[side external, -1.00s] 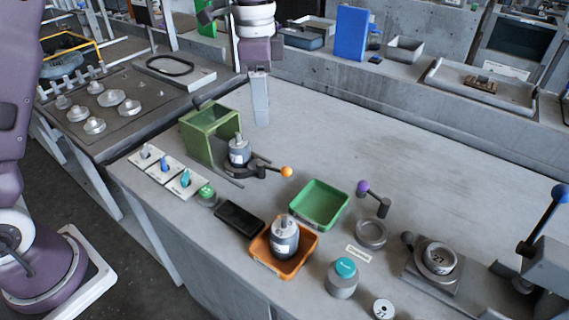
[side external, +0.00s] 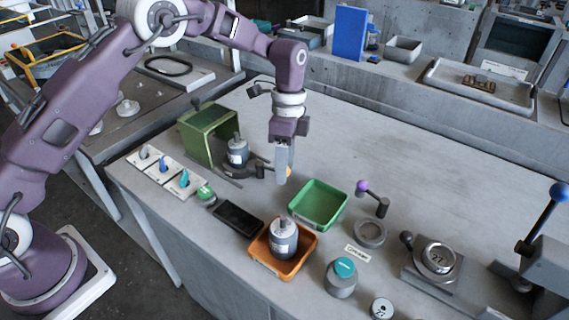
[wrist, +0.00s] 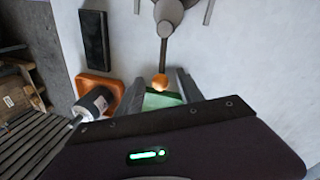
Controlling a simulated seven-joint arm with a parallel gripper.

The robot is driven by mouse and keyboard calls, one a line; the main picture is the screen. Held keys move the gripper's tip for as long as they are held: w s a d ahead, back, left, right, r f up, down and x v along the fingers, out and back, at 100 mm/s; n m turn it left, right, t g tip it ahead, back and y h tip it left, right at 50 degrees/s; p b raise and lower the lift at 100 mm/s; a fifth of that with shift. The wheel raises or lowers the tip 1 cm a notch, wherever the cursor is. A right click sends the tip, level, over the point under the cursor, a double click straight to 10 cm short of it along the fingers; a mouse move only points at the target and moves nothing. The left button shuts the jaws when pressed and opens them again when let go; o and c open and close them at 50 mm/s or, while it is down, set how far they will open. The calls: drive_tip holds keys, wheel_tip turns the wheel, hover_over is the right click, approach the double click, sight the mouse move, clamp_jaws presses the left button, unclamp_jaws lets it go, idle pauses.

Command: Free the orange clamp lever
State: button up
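The orange ball knob (wrist: 160,80) of the clamp lever (wrist: 164,52) appears between my two fingertips in the wrist view, with a gap on each side. In the side view the knob (side external: 289,171) is mostly hidden behind my fingers. The lever runs from the clamp base beside a grey motor (side external: 237,152) at the green housing (side external: 203,133). My gripper (side external: 283,182) points down at the knob end of the lever. Its fingers are apart and hold nothing. I cannot tell whether the knob is fully between the fingers or just below them.
A green tray (side external: 320,203) lies close to the right of my gripper. An orange tray (side external: 262,262) with a second motor (side external: 283,237) and a black slab (side external: 239,216) are in front. A purple-knobbed lever (side external: 375,198) stands farther right. The bench behind is clear.

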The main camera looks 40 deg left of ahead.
clamp_jaws()
idle(1.3)
